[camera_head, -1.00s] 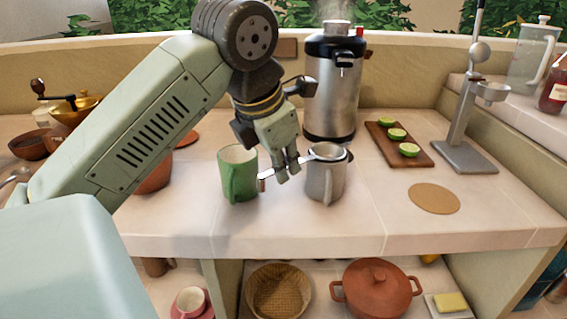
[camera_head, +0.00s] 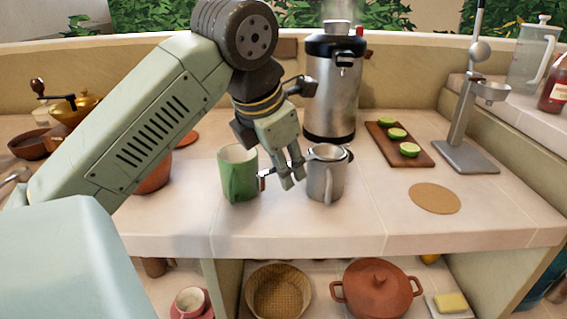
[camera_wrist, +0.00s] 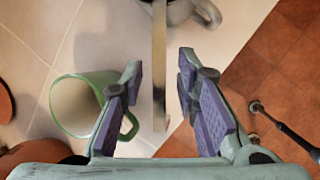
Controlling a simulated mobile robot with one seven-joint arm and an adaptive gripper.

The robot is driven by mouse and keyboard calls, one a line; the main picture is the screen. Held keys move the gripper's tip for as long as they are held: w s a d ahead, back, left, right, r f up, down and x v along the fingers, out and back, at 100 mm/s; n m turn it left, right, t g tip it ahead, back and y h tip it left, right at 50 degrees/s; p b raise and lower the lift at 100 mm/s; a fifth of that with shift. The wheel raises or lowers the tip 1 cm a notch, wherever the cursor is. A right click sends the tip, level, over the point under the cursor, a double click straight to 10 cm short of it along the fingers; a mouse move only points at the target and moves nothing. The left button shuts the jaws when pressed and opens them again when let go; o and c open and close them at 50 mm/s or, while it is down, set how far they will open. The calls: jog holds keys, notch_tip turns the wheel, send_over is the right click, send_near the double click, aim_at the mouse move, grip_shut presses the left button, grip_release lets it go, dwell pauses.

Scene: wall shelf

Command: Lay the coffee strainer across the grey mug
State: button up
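The grey mug (camera_head: 322,184) stands upright on the counter, right of the green mug (camera_head: 240,182). The coffee strainer (camera_head: 328,152) has its bowl in the grey mug's mouth; its handle points left towards the green mug. In the wrist view the handle (camera_wrist: 159,60) runs between my fingers with a gap on each side. My gripper (camera_head: 292,182) is open around the handle, between the two mugs; it also shows in the wrist view (camera_wrist: 160,82). The grey mug (camera_wrist: 182,12) is cut off at the top there. The strainer's far rim contact is too small to judge.
A steel urn (camera_head: 330,95) stands behind the grey mug. A board (camera_head: 400,140) with lime halves, a round cork mat (camera_head: 435,198) and a press (camera_head: 466,150) are to the right. The counter in front of the mugs is clear.

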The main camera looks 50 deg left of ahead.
jog(key=shift+r, duration=0.1)
jog(key=v, duration=1.1)
jog(key=shift+s+r, duration=0.15)
jog(key=shift+r, duration=0.25)
